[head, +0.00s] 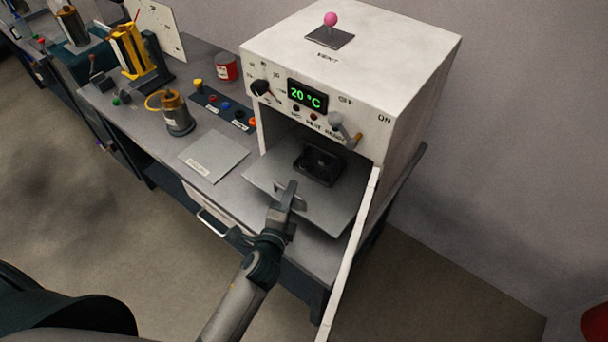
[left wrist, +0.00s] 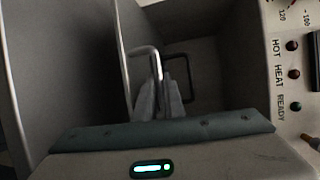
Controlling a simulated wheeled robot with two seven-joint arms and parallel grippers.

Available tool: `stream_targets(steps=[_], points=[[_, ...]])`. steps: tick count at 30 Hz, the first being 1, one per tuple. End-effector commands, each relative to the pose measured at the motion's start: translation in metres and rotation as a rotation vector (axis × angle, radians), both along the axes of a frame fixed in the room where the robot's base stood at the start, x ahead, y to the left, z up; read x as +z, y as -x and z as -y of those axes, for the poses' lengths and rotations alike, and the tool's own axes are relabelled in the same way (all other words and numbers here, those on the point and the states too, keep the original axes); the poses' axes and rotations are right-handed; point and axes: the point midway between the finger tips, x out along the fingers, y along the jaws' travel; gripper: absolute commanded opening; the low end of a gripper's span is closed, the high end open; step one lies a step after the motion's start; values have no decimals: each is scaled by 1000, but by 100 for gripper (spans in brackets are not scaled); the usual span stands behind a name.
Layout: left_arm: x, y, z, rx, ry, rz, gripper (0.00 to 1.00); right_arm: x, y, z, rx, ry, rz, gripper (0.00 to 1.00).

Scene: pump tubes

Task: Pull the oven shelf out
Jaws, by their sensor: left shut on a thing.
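The white oven (head: 345,60) stands on the bench with its front open. The grey oven shelf (head: 325,208) sticks out past the front opening, with its rear part inside. A small black square tray (head: 319,165) sits on the shelf; its dark frame also shows in the left wrist view (left wrist: 179,72). My left gripper (head: 289,192) is shut on the shelf handle at the front edge. In the left wrist view, its fingers (left wrist: 158,101) close around the bent metal handle (left wrist: 142,51). My right gripper is not in view.
The oven door (head: 351,250) stands open to the right, seen nearly edge-on. A labelled grey plate (head: 213,156), a brown pot (head: 175,112) and a red can (head: 226,67) are left of the oven. Free floor lies in front of the bench.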

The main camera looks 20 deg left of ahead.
Motion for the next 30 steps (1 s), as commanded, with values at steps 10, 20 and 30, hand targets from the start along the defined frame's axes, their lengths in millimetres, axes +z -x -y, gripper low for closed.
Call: stream_targets(steps=[10, 20, 30], points=[[-1, 67, -28, 1, 0, -3, 0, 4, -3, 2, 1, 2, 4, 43], [0, 83, -35, 1, -1, 0, 0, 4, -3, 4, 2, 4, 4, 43], [0, 83, -34, 1, -1, 0, 28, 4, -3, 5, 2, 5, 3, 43]])
